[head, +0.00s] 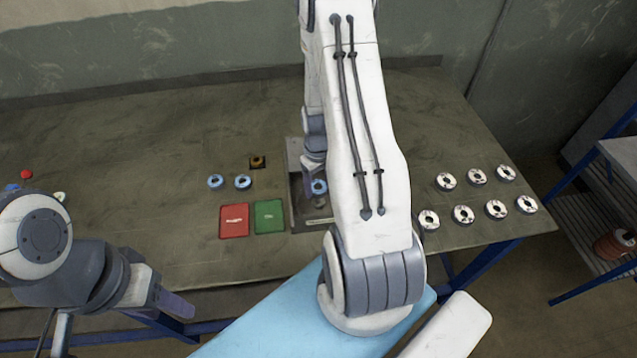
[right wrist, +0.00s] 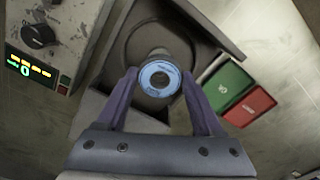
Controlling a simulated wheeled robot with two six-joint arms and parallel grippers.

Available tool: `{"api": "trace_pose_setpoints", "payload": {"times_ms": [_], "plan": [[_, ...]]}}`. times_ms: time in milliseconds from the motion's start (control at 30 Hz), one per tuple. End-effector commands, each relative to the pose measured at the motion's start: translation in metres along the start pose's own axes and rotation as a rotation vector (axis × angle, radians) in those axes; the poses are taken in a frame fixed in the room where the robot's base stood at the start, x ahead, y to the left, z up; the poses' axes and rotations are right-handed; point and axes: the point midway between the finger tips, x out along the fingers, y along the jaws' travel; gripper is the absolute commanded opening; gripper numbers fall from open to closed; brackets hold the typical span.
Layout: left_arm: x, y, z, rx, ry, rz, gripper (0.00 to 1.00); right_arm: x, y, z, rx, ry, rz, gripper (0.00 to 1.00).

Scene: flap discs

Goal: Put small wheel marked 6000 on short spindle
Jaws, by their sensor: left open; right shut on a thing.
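My right gripper (right wrist: 159,80) is shut on a small blue wheel (right wrist: 160,77) with a dark centre hole. The wheel faces the right wrist camera; its print is too small to read. In the head view my right gripper (head: 316,178) and the wheel (head: 319,187) are over a grey machine (head: 297,199). In the right wrist view the wheel is over the machine's round recess (right wrist: 135,42). The short spindle is hidden or cannot be made out. I cannot tell whether the wheel touches it. My left gripper (head: 178,304) is open and empty, at the table's front edge.
Two blue wheels (head: 215,181) (head: 242,182) lie left of the machine, near a brown block (head: 257,161). A red pad (head: 234,220) and green pad (head: 269,216) lie in front. Several white wheels (head: 463,214) lie at right. A control box with dial (right wrist: 45,35) stands beside the recess.

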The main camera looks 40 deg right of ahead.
Motion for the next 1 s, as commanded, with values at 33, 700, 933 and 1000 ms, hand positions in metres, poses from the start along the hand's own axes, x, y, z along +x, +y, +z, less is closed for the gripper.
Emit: {"api": "trace_pose_setpoints", "payload": {"times_ms": [33,700,933,1000], "plan": [[0.0,0.0,0.0,0.0,0.0,0.0,0.5,0.0,0.0,0.0,0.0,0.0,0.0,0.1],[0.006,-0.001,0.0,0.0,0.0,0.0,0.5,0.008,0.0,0.0,0.0,0.0,0.0,0.1],[0.007,-0.001,0.0,0.0,0.0,0.0,0.5,0.01,0.0,0.0,0.0,0.0,0.0,0.1],[0.007,-0.001,0.0,0.0,0.0,0.0,0.5,0.01,0.0,0.0,0.0,0.0,0.0,0.1]]}}
